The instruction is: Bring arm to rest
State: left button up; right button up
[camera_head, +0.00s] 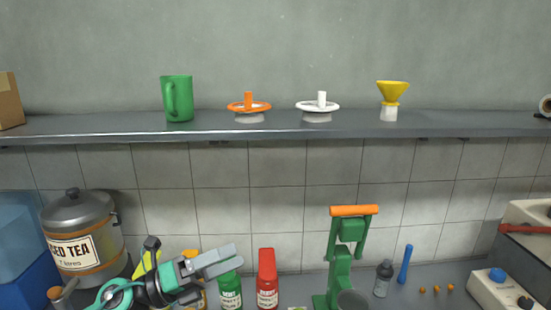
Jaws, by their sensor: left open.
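My left gripper (232,258) is in the lower left of the head view, with its arm coming in from the bottom left. Its grey fingers are open and point right, with nothing seen between them. They show in front of the top of a green bottle (230,291) and partly hide it; I cannot tell whether they touch it. The green press (340,265) with an orange handle stands on the counter to the right, apart from the gripper. My right gripper is not in view.
An iced tea urn (75,252) and a blue container (20,245) stand at the left. A red bottle (267,280) stands right of the gripper. A white appliance (500,291) is at the right.

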pick_arm(q)
jog(key=a+f+n+t+y, duration=0.55)
jog(key=f+n+y, duration=0.3)
jog(key=n, duration=0.65)
jog(key=a+f+n+t+y, duration=0.6)
jog(key=n+y, duration=0.4)
jog(key=n, duration=0.5)
jog(key=s+a+f+n+g+y, duration=0.25)
jog(key=s+f+n+g, duration=0.25)
jog(key=s+f+g, duration=0.6)
jog(key=s+f+n+g+h, duration=0.2)
jog(key=s+f+g, duration=0.2)
jog(key=s+f, duration=0.8)
notch_tip(320, 180, down, 35)
jog(key=s+g+b, duration=0.1)
jog(key=s+b, duration=0.2)
jog(key=b, duration=0.3)
jog(key=s+a+f+b, duration=0.1)
jog(key=s+f+b, duration=0.1)
jog(key=s+f, duration=0.7)
jog(key=s+a+f+g+b, duration=0.1)
jog(key=s+a+f+b, duration=0.1)
jog(key=s+f, duration=0.8)
notch_tip(320, 180, down, 5)
jog(key=shift+f+y+b, duration=0.2)
jog(key=shift+y+b, duration=0.1)
jog(key=shift+b, duration=0.05)
